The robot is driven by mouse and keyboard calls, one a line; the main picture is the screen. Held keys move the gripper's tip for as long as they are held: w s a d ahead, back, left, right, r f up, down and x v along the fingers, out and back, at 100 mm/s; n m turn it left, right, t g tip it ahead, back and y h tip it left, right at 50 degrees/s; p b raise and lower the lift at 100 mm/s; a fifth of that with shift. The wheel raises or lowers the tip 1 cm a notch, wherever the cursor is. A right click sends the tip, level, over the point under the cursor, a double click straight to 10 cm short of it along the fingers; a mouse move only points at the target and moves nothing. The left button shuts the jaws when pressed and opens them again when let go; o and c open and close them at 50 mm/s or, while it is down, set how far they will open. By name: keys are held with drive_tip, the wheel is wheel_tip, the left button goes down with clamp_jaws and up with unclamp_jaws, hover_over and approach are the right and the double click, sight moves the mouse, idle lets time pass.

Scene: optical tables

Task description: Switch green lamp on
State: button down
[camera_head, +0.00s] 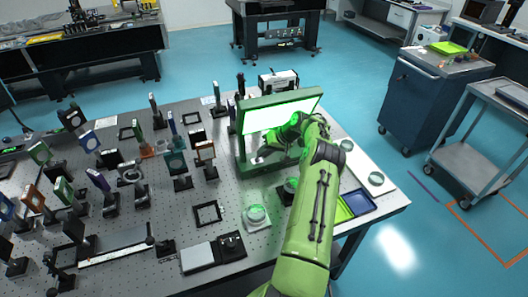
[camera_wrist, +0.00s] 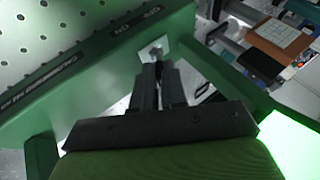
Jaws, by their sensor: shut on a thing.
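The green lamp (camera_head: 241,140) is a green frame around a bright, pale green panel, standing near the back right of the perforated optical table. The panel glows, and green light falls on my arm. In the wrist view the lamp's green base (camera_wrist: 85,75) carries white lettering that reads like OFF and ON. A small switch (camera_wrist: 153,47) sits on a light plate in that base. My gripper (camera_wrist: 158,62) is shut on the switch, with its fingers hiding most of it. In the head view my gripper (camera_head: 264,154) is at the lamp's base, below the panel.
The optical table (camera_head: 240,185) holds several mounted optics at the left. Round glass pieces (camera_head: 256,214) and a blue tray (camera_head: 358,203) lie near my arm.

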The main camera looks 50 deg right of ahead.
idle(0.3)
drive_tip(key=c, duration=1.5)
unclamp_jaws()
drive_tip(key=shift+o, duration=0.2)
drive_tip(key=v, duration=1.5)
drive_tip(key=shift+s+r+p, duration=0.2)
drive_tip(key=shift+s+p, duration=0.1)
drive_tip(key=shift+p, duration=0.1)
drive_tip(key=shift+d, duration=0.15)
